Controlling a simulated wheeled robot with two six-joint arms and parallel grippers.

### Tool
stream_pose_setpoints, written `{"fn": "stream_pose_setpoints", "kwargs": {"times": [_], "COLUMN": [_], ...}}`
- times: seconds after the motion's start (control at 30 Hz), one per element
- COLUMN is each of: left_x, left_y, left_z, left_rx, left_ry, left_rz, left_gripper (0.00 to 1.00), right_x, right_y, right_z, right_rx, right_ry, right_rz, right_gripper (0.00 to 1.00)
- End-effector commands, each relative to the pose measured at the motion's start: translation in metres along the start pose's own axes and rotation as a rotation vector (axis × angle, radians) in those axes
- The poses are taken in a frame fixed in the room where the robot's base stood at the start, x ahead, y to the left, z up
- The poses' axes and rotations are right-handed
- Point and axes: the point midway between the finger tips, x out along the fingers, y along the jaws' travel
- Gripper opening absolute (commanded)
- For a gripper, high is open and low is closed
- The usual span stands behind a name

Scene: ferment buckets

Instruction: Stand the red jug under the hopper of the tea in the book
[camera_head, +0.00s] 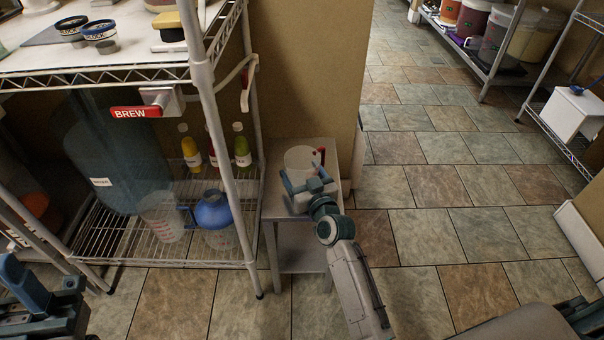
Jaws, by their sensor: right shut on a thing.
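The red jug (299,158) is a clear jug with a red handle, upright at the top of a small grey stand. My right gripper (306,184) is at its near side, shut on it; the fingers hide part of the jug and where they grip. My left gripper (30,292) is partly in view at the lower left edge, away from the jug; its jaw state is unclear. I cannot make out the book or a tea hopper. A red BREW tag (135,112) is on a tap-like fitting under the left rack's upper shelf.
The small grey stand (275,208) is beside the left rack. The rack's lower shelf holds a large teal vessel (112,165), a blue-handled jug (162,218), a blue round-bodied item (213,212) and several small bottles. Its grey post (222,130) stands in front.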

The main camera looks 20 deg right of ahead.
Motion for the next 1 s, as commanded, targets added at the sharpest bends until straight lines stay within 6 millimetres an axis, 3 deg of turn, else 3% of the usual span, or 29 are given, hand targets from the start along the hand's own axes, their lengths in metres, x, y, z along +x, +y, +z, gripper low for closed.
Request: {"fn": "stream_pose_setpoints", "kwargs": {"times": [0.03,0.13,0.5,1.0], "left_x": [0.000,0.001,0.008,0.000], "left_y": [0.000,0.000,-0.001,0.000], "left_z": [0.000,0.000,-0.001,0.000], "left_rx": [0.000,0.000,0.001,0.000], "left_ry": [0.001,0.003,0.007,0.000], "left_rz": [-0.001,-0.001,-0.002,-0.001], "left_gripper": [0.36,0.36,0.36,0.36], "right_x": [0.000,0.000,0.000,-0.095], "right_y": [0.000,0.000,0.000,0.000], "right_z": [0.001,0.001,-0.005,-0.001], "right_rx": [0.000,0.000,0.000,0.000], "right_ry": [0.000,0.000,0.000,-0.002], "right_rz": [0.000,0.000,0.000,0.000], "right_gripper": [0.81,0.97,0.97,0.97]}}
